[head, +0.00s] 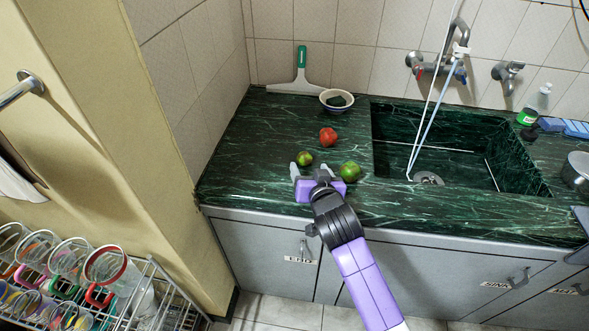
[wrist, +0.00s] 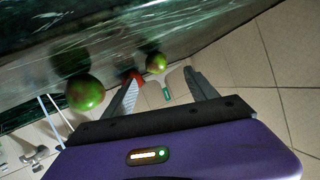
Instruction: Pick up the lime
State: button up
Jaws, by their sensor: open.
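Two round green fruits lie on the dark green marble counter. The smaller fruit (head: 304,158), mottled with brownish yellow, is just beyond my fingertips. The larger fruit (head: 349,171), with a reddish patch, sits to the right of my gripper. I cannot tell for certain which one is the lime. My gripper (head: 308,169) is open and empty at the counter's front part. In the wrist view, the smaller fruit (wrist: 156,62) shows between the spread fingers (wrist: 164,80), ahead of them. The larger fruit (wrist: 85,94) lies outside the left finger.
A red tomato (head: 328,137) sits behind the fruits. A bowl (head: 337,100) and a green-handled squeegee (head: 301,72) are near the back wall. A sink (head: 440,150) with a faucet opens on the right. A dish rack (head: 110,290) stands at lower left. The counter's left part is clear.

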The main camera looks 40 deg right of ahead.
aim_at(306, 159)
jog(key=shift+d+f, duration=0.2)
jog(key=shift+x, duration=0.85)
jog(key=shift+p+x, duration=0.4)
jog(key=shift+x, duration=2.5)
jog(key=shift+s+d, duration=0.1)
jog(key=shift+d, duration=0.05)
grip_shut()
jog(key=shift+r, duration=0.1)
